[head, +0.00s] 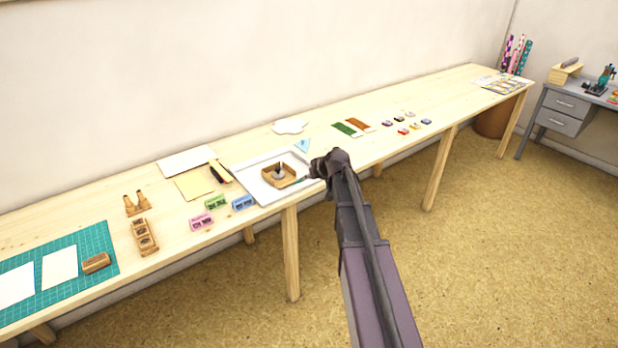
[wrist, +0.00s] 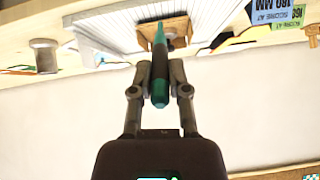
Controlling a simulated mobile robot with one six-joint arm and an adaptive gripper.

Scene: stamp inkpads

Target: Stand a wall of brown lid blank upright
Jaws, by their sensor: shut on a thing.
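The brown lid blank (head: 270,181) lies on the white scoring board (head: 246,166) in the head view, with at least part of its edge seeming raised. A small grey knobbed object (head: 280,172) stands on its middle. The blank also shows at the top of the wrist view (wrist: 178,30). My gripper (head: 313,173) is just right of the blank. It is shut on a dark green, pen-like tool (wrist: 159,85), whose lighter teal end points towards the blank. Whether that tip touches the blank I cannot tell.
Pink (head: 201,221), green (head: 216,202) and blue (head: 243,202) blocks stand near the front edge, left of the board. A wooden holder (head: 145,236) and a teal cutting mat (head: 95,240) are farther left.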

